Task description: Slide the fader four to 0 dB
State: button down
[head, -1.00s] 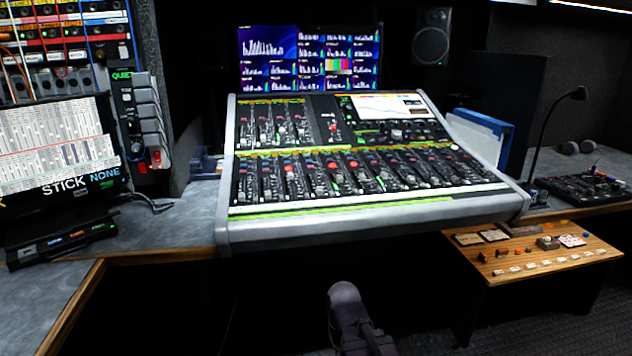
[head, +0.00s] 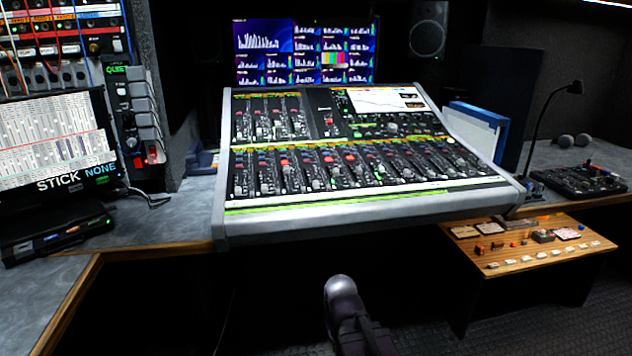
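The mixing console (head: 365,217) stands tilted on the desk in the middle of the head view. Its lower bank (head: 340,170) holds a row of several fader strips with red, grey and green caps. A shorter bank of strips (head: 270,118) is at its upper left. The strip numbers and dB marks are too small to read, so I cannot tell which one is fader four. Part of my arm (head: 345,310) shows at the bottom centre, below and in front of the console and apart from it. My gripper is not in view.
A multi-screen monitor (head: 305,52) stands behind the console. A laptop-like screen (head: 55,140) and a patch rack (head: 65,35) are at left. A wooden side shelf (head: 530,252) with small parts is at lower right, near a gooseneck lamp (head: 545,115). Dark open space lies before the console.

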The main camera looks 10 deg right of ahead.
jog(key=c, duration=1.4)
grip_release()
jog(key=c, duration=0.7)
grip_release()
jog(key=shift+r, duration=0.15)
jog(key=shift+o, duration=1.3)
jog(key=shift+r+p, duration=0.3)
jog(key=shift+p, duration=0.15)
jog(key=w+r+m+p, duration=0.1)
jog(key=w+r+p, duration=0.1)
jog(key=r+p, duration=1.8)
jog(key=w+r+m+p, duration=0.1)
jog(key=w+r+p, duration=0.2)
jog(key=r+p, duration=1.8)
jog(key=w+r+m+p, duration=0.2)
jog(key=w+m, duration=0.6)
jog(key=w, duration=0.1)
jog(key=w+r+m+t+p, duration=0.1)
jog(key=w+r+m+p, duration=0.2)
jog(key=w+m, duration=0.5)
jog(key=shift+w+a+r+t, duration=0.2)
jog(key=shift+w+r+t, duration=0.1)
jog(key=shift+w, duration=0.85)
jog(key=shift+f, duration=0.15)
